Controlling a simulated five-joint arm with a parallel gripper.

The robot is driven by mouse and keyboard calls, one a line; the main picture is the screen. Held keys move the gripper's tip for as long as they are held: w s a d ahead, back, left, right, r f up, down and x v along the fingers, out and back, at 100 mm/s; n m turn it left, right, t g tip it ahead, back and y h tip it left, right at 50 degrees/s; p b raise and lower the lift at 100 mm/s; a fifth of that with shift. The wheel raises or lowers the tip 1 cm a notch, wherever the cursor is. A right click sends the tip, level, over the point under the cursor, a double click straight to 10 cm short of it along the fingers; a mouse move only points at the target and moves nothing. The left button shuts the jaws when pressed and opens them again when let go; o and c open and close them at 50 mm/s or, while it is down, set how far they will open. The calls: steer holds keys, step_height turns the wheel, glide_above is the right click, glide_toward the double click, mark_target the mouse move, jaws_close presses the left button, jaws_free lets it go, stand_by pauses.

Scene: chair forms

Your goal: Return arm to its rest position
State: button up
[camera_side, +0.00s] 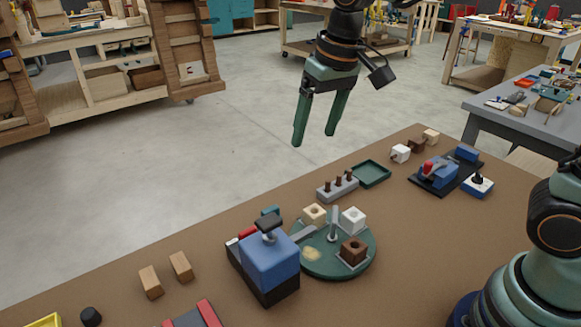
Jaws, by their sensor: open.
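My gripper (315,138) hangs in the upper middle of the side view, above and beyond the far edge of the brown table (400,255). Its two green fingers point down and are spread apart, with nothing between them. It touches nothing on the table. The rest of my arm leaves the picture at the top, and my base stands at the lower right.
A blue block-shaped device (270,268) stands beside a round green plate (318,258) carrying several small blocks. A grey peg holder (337,188), a green tray (371,173) and a black tray (446,178) lie farther back. The table's right middle is clear.

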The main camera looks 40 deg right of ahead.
steer(key=s+d+f+t, duration=0.1)
steer(key=s+d+t, duration=0.2)
steer(key=s+d, duration=0.7)
steer(key=shift+f+h, duration=0.2)
steer(key=shift+h, duration=0.1)
steer(key=shift+d, duration=0.1)
